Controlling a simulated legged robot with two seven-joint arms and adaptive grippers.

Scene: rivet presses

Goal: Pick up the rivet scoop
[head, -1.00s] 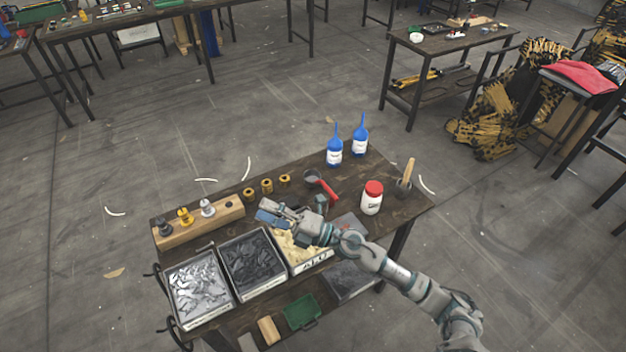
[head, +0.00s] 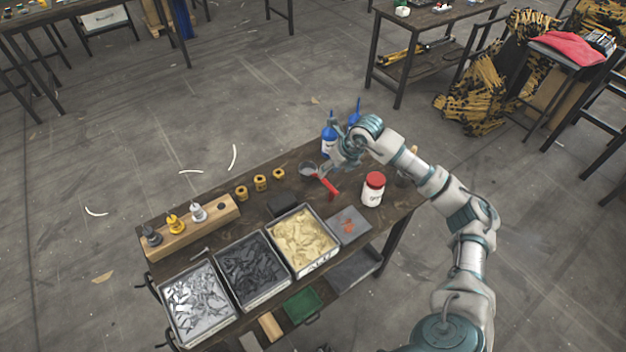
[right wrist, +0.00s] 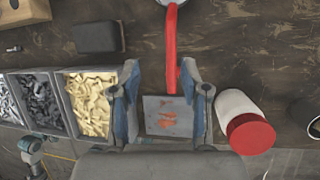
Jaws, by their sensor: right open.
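The rivet scoop has a round grey bowl (head: 309,168) and a red handle (head: 330,187), and lies on the dark workbench (head: 397,212). My right gripper (head: 333,167) is over it and partly covers it in the head view. In the right wrist view the red handle (right wrist: 172,45) runs down between the open fingers of the right gripper (right wrist: 160,80), closer to the right-hand finger. The bowl is cut off at the top edge there. I cannot tell whether a finger touches the handle. My left gripper is not in view.
A red-lidded white jar (head: 373,190) stands right of the handle, also close to the fingers in the wrist view (right wrist: 245,122). Blue bottles (head: 328,143) stand behind the gripper. Bins of yellow (head: 329,257), black and silver pieces line the bench's front. A grey plate (head: 350,222) lies nearby.

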